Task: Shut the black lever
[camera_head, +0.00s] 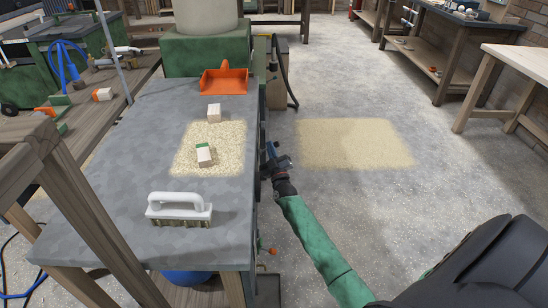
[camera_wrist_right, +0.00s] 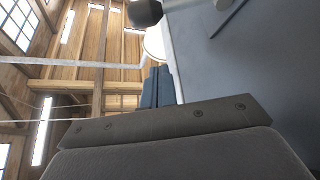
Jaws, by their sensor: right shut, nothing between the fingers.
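My right gripper (camera_head: 275,152) is beside the right side of the grey-topped bench, a little below its top edge. In the right wrist view, its blue-grey fingers (camera_wrist_right: 158,88) are together with nothing between them. A black rounded knob (camera_wrist_right: 145,12) on a grey rod, likely the black lever's end, shows at the top of that view, beyond the fingertips and apart from them. In the head view I cannot clearly pick out the lever; dark parts on the bench side lie close to the gripper. My left gripper is out of view.
The bench top (camera_head: 110,205) carries a white-handled brush (camera_head: 180,208), two wood blocks, sawdust and an orange dustpan (camera_head: 224,82). An orange knob (camera_head: 272,250) sticks out low on the bench side. The floor (camera_head: 365,220) to the right is open, with a sawdust patch (camera_head: 355,143).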

